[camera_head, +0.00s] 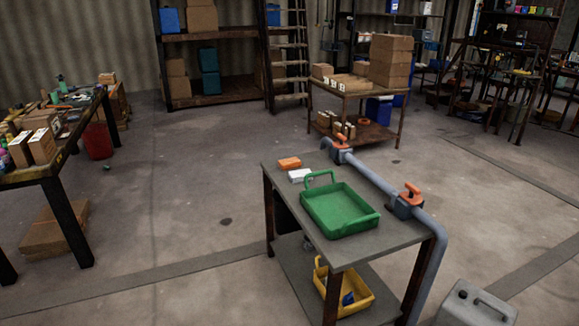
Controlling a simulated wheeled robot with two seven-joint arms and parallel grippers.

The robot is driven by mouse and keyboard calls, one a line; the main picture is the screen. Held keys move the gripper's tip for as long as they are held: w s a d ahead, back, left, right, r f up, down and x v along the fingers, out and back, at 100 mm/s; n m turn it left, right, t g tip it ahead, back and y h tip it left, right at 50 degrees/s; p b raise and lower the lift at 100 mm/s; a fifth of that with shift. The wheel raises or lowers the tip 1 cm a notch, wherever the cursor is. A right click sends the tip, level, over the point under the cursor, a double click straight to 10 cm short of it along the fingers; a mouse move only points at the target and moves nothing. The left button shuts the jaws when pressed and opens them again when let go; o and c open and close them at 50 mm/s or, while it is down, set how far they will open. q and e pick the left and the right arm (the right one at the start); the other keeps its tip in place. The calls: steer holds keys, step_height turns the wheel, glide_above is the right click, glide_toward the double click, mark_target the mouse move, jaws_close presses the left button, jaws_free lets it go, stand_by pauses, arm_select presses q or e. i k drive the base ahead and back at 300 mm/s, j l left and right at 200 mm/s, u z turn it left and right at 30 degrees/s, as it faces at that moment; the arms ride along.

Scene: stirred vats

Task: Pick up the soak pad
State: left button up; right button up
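A small white pad-like block (300,175) lies on the grey table (385,238) at centre right, just behind the green tray. It may be the soak pad, but it is too small to be sure. A small orange block (289,163) lies behind it on the same table, near the far edge. The green tray (340,209) with a raised handle stands on the middle of the table and looks empty. Neither of my grippers shows in the view.
A grey pipe with orange-handled valves (408,203) runs along the table's right side. A yellow basket (345,291) sits on the lower shelf. A grey canister (475,305) stands at the lower right. A cluttered bench (52,165) is at left; the floor between is clear.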

mark_target(286, 164)
steer(key=z, duration=0.7)
steer(key=i+j+z, duration=0.15)
steer(key=j+z, duration=0.2)
steer(key=i+j+z, duration=0.15)
steer(key=j+z, duration=0.5)
steer(key=j, duration=0.25)
steer(key=j+z, duration=0.4)
steer(key=j, duration=2.45)
steer(key=k+j, duration=0.1)
steer(key=j, duration=0.5)
